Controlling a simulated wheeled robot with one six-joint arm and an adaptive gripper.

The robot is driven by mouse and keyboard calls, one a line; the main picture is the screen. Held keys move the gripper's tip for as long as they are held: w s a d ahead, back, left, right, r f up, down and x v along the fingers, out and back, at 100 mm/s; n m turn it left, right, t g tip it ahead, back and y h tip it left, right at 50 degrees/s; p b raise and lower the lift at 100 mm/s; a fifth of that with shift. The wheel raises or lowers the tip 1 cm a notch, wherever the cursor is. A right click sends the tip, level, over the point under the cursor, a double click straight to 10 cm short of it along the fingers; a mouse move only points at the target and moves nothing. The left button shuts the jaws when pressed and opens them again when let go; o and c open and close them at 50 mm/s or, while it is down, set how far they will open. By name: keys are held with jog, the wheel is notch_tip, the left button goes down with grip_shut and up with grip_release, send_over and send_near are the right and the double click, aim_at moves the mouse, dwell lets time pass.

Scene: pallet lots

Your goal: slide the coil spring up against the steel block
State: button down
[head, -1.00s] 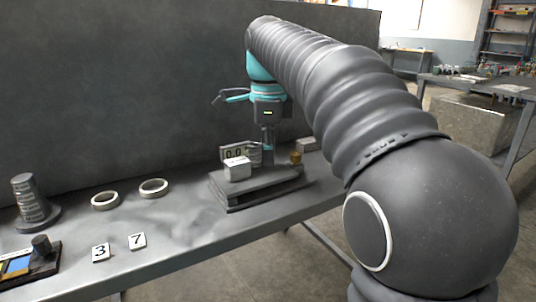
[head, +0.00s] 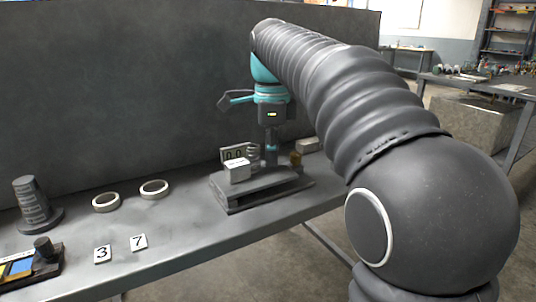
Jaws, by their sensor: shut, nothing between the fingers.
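A pale, box-shaped block (head: 237,171), which looks like the steel block, stands on the front left of a dark stepped platform (head: 235,202). Behind it and to its right is a small silvery ribbed piece (head: 253,150), which looks like the coil spring; it is small and partly hidden by my gripper. My gripper (head: 271,161) points straight down over the platform, shut and empty, just right of the ribbed piece. I cannot tell whether its tips touch the spring. The spring and block look close, but I cannot tell whether they touch.
A display (head: 234,153) stands behind the block. A small brass piece (head: 295,159) is right of my gripper, with a grey block (head: 307,145) beyond. Two pale rings (head: 154,189), number tiles (head: 138,242) and a ribbed cone (head: 34,206) are at left.

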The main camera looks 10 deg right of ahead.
jog(key=shift+r, duration=0.1)
notch_tip(320, 180, up, 3)
jog(key=p, duration=0.2)
jog(key=shift+p, duration=0.4)
jog(key=shift+r, duration=2.4)
jog(key=s+d+f+n+t, duration=0.2)
jog(key=s+f+n+t, duration=0.3)
jog(key=s+f+n, duration=1.5)
notch_tip(320, 180, down, 3)
jog(key=shift+s+d+r+t, duration=0.15)
jog(key=shift+s+d+t, duration=0.15)
jog(key=shift+s, duration=0.75)
